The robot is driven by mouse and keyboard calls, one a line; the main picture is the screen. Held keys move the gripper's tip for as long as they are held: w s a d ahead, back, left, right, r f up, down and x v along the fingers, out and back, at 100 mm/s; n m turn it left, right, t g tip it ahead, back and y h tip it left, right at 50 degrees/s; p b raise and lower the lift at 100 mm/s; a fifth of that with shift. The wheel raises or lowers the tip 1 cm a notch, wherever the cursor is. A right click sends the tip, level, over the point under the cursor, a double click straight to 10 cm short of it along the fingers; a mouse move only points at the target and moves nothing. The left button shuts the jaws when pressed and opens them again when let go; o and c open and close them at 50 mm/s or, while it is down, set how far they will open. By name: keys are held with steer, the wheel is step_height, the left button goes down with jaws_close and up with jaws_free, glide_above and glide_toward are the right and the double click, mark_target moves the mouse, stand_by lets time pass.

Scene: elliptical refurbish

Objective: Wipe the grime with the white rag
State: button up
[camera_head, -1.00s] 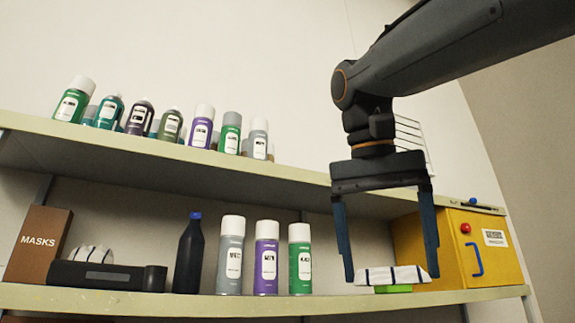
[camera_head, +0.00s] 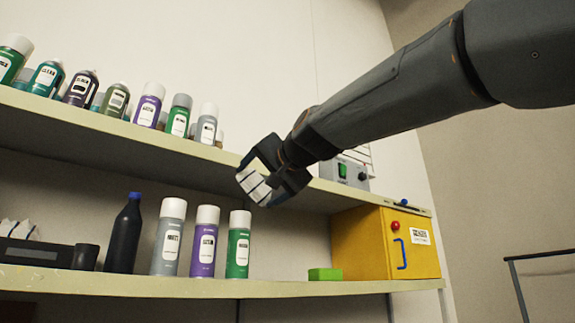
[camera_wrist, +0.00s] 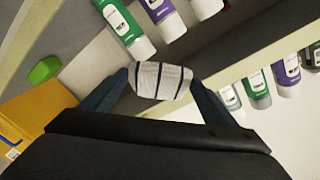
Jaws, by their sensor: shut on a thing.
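The white rag (camera_head: 254,182) with dark stripes is in my gripper (camera_head: 262,180), which is lifted off the lower shelf, in front of the upper shelf's edge. In the wrist view the rag (camera_wrist: 160,80) sits pinched between the two fingers of my gripper (camera_wrist: 160,84). No grime shows clearly in either view.
The lower shelf (camera_head: 120,283) holds spray cans, a dark bottle (camera_head: 125,235), a green block (camera_head: 325,274) and a yellow box (camera_head: 385,245). The upper shelf (camera_head: 100,125) holds several cans and a grey device (camera_head: 345,172). A dark rail (camera_head: 540,256) stands at right.

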steer(key=w+d+r+m+t+h, duration=0.25)
steer(key=w+d+r+t, duration=0.2)
steer(key=d+r, duration=0.3)
steer(key=shift+m, duration=0.35)
steer(key=shift+w+a+p, duration=1.2)
steer(key=shift+w+a, duration=0.7)
steer(key=shift+w+a+p, duration=0.45)
steer(key=shift+w+a, duration=0.1)
steer(key=shift+w, duration=0.25)
steer(key=shift+w+d+b, duration=0.5)
steer(key=shift+d+b, duration=0.3)
steer(key=shift+b, duration=0.4)
steer(key=shift+w+d+b, duration=0.45)
steer(key=shift+d+b, duration=0.35)
steer(key=shift+b, duration=0.35)
steer(key=w+d+b, duration=0.5)
steer(key=w+d, duration=0.1)
steer(key=d, duration=0.2)
steer(key=shift+d, duration=0.2)
